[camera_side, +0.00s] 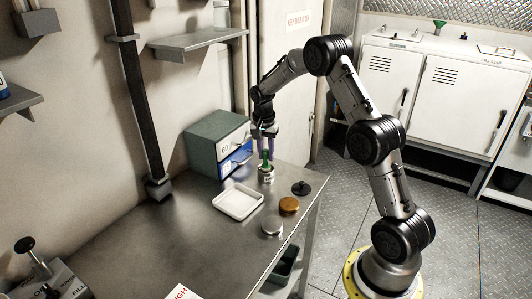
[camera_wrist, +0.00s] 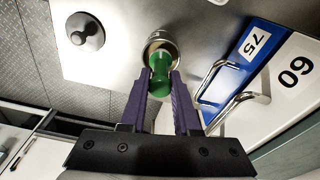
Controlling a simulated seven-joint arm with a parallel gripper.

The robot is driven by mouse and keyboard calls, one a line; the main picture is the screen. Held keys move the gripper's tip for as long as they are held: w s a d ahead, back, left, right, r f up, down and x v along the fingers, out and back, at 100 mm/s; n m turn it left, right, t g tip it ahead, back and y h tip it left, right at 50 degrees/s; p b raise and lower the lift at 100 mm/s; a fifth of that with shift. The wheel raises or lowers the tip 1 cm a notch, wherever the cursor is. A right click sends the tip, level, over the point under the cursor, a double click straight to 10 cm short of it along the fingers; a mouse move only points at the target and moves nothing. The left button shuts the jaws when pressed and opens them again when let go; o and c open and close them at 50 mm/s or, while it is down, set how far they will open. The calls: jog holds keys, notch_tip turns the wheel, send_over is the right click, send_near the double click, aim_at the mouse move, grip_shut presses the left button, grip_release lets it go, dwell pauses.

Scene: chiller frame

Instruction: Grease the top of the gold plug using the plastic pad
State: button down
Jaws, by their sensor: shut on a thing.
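The gold plug (camera_side: 289,205) lies on the metal table near its right edge in the side view; it is out of the wrist view. My gripper (camera_side: 266,152) is shut on a green piece (camera_wrist: 160,80), likely the plastic pad, held between its purple fingers. The green piece also shows in the side view (camera_side: 266,160), upright at the mouth of a small metal can (camera_side: 266,176). In the wrist view its far end overlaps the can's opening (camera_wrist: 161,40). Whether it touches the can's contents is hidden.
A black knobbed disc (camera_side: 301,188) and a silver disc (camera_side: 272,228) lie beside the gold plug. A white tray (camera_side: 238,202) is left of them. A drawer box (camera_side: 215,138) stands behind the can. The table's (camera_side: 180,245) left front is mostly clear.

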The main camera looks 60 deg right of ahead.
jog(key=shift+f, duration=0.45)
dwell(1.1)
jog(key=shift+r, duration=3.6)
jog(key=shift+w, duration=0.1)
jog(key=s+a+f, duration=0.1)
jog(key=s+a, duration=0.8)
jog(key=s, duration=0.5)
jog(key=shift+f, duration=3.15)
jog(key=shift+f, duration=0.45)
